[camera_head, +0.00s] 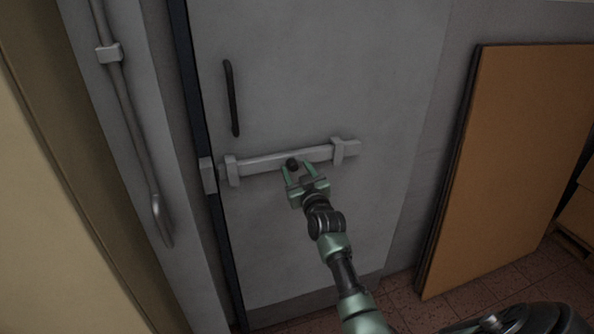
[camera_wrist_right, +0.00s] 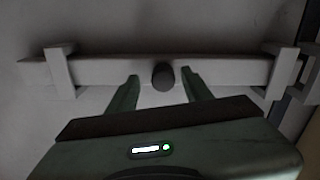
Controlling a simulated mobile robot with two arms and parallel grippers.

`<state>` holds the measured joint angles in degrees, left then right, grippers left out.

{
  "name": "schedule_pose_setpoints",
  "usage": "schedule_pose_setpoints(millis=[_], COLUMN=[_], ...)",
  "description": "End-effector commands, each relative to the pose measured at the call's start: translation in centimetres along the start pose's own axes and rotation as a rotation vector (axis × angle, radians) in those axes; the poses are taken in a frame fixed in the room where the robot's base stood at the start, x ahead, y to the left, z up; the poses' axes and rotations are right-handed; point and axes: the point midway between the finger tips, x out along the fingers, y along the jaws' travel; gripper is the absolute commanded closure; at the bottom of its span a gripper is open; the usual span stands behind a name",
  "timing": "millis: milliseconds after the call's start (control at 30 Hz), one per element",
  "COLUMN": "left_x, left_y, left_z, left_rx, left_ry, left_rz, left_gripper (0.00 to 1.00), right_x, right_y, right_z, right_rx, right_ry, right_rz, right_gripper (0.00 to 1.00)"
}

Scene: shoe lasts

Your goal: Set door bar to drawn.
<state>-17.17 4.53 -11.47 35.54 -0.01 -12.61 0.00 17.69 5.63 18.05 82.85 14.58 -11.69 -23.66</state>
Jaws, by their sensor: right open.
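The door bar (camera_head: 262,163) is a light grey flat bar lying nearly level across the grey door, held by two brackets. It also shows in the wrist view (camera_wrist_right: 105,70). A dark round knob (camera_wrist_right: 163,76) sticks out near its middle. The bar's left end in the head view lies close to a grey keeper (camera_head: 208,175) at the door's edge; I cannot tell whether it enters it. My right gripper (camera_head: 297,167) is open at the knob, its fingertips on either side of it with gaps in the wrist view (camera_wrist_right: 160,82). My left gripper is not in view.
A dark upright handle (camera_head: 232,98) is on the door above the bar. A grey pipe (camera_head: 128,120) runs down the wall at left. A large brown panel (camera_head: 510,160) leans at right. The door face around the bar is clear.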

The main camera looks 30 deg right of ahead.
Motion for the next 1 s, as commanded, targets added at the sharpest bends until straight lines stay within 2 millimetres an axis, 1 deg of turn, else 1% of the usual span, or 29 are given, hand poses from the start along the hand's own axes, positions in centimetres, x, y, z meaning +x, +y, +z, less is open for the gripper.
schedule_pose_setpoints(millis=[33,300,400,500,633,1000], left_x=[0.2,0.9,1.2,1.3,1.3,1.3], left_y=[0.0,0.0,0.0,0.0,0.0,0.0], left_z=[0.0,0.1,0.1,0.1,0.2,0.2], left_rx=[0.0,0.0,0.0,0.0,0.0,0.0], left_ry=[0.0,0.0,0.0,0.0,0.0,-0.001], left_rz=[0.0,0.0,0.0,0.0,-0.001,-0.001], left_gripper=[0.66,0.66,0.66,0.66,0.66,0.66], right_x=[-0.6,-4.8,-6.1,-7.0,-7.4,-7.4], right_y=[0.0,0.2,0.2,0.3,0.3,0.3], right_z=[0.3,0.4,0.4,0.3,0.2,0.2], right_rx=[0.0,0.0,0.001,0.001,0.0,0.001], right_ry=[-0.002,-0.002,-0.003,-0.002,-0.002,-0.002], right_rz=[0.0,0.002,0.002,0.003,0.003,0.003], right_gripper=[0.5,0.5,0.5,0.5,0.5,0.5])
